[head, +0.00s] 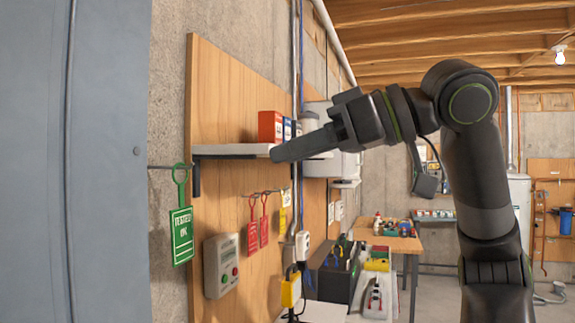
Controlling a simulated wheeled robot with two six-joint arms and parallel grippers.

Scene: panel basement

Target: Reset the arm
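My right arm comes in from the lower right, rises to a bent elbow at the upper right and reaches left. My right gripper (290,150) points left at about shelf height, in front of the wooden panel. I see it side-on as one tapering dark shape, so whether its fingers are apart is unclear. No object shows in it. My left gripper is out of view.
A grey metal door or cabinet (75,160) fills the left. A workbench (390,240) stands farther back.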

